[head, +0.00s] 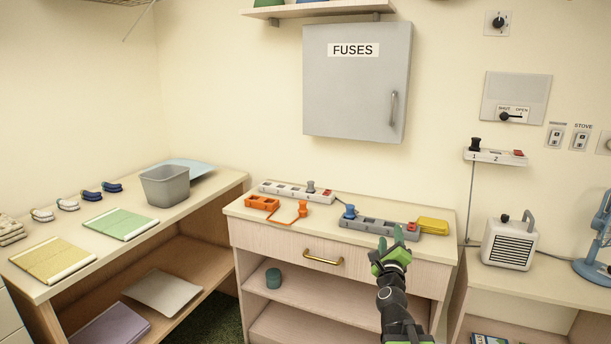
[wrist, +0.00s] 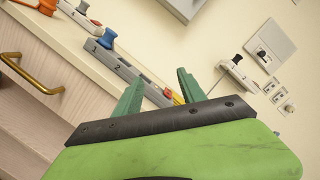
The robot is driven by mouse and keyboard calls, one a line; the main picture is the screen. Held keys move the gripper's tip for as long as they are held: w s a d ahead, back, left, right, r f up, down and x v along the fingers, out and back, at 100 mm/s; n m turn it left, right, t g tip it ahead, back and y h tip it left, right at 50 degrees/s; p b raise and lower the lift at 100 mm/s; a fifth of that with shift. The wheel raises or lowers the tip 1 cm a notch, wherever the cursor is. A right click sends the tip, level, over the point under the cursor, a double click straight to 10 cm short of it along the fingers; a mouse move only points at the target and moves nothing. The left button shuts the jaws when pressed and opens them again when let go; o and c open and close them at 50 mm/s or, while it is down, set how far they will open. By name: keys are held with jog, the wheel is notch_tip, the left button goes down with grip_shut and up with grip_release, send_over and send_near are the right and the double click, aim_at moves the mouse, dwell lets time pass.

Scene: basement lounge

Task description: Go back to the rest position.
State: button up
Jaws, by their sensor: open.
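My gripper (head: 391,243) is raised in front of the right part of the drawer cabinet in the head view, with its green fingers pointing up. In the wrist view my gripper (wrist: 163,90) shows its two green fingers apart, with nothing between them that it holds. Behind it on the cabinet top (head: 240,207) lies a grey power strip (head: 372,225) with a blue plug (head: 350,212) in it. The grey strip also shows in the wrist view (wrist: 122,66). A yellow block-like thing (head: 433,226) lies at the strip's right end.
A white power strip (head: 275,188) and an orange piece with a cord (head: 262,203) are on the cabinet's left. A brass handle (head: 323,261) sticks out from the drawer front. A grey fuse box (head: 355,85) hangs above. A heater (head: 509,245) and blue fan (head: 597,262) stand right.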

jog(key=a+f+n+g+y, duration=0.4)
jog(key=a+f+n+y, duration=0.4)
jog(key=a+n, duration=0.4)
jog(key=s+f+n+g+h, duration=0.2)
jog(key=s+f+n+g, duration=0.95)
jog(key=s+f, duration=0.45)
jog(key=s+d+f+n+g+h, duration=0.25)
jog(key=s+n+g, duration=0.2)
jog(key=s, duration=0.35)
notch_tip(320, 180, up, 19)
jog(key=t+p, duration=0.1)
jog(key=p, duration=1.8)
jog(key=shift+d+y, duration=0.25)
jog(key=shift+y, duration=0.2)
jog(key=shift+c, duration=0.5)
